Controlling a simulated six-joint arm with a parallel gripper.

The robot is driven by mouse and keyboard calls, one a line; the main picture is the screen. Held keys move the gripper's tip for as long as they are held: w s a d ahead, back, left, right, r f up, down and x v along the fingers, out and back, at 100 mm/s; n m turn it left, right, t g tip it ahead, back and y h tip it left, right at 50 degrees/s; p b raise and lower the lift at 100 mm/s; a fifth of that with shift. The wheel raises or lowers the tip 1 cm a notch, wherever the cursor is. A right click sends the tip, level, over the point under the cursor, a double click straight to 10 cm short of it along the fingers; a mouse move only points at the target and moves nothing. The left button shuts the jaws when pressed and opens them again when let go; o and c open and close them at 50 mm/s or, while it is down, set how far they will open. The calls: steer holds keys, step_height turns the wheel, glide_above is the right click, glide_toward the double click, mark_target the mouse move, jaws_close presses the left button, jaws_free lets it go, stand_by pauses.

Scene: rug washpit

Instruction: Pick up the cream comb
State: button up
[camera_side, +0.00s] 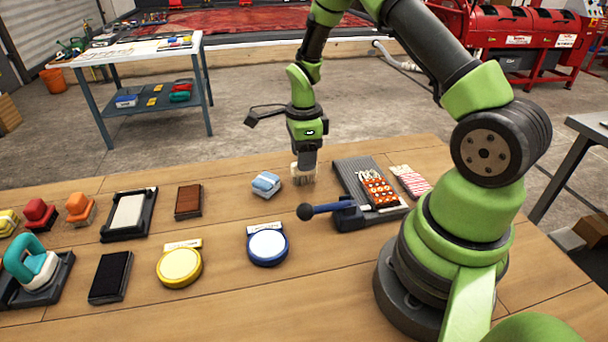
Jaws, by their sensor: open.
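The cream comb (302,174) appears as a small pale, toothed shape on the wooden table, directly beneath my gripper. My gripper (306,164) points straight down at it, with the fingertips at or just above its top. The jaws are open. The fingers and the comb overlap in this view, so I cannot tell whether they touch or whether the fingers straddle the comb. Part of the comb is hidden by the gripper.
A light blue block (266,184) lies close left of the comb. A dark board with a lever (354,176) stands close right, bearing an orange patterned item (378,190). Blue (267,246) and yellow (179,267) round pads lie in front. A brown block (188,201) lies further left.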

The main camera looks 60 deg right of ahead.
mark_target(304, 174)
step_height(304, 174, down, 6)
steer(key=shift+d+r, duration=0.15)
jaws_close()
stand_by(0.3)
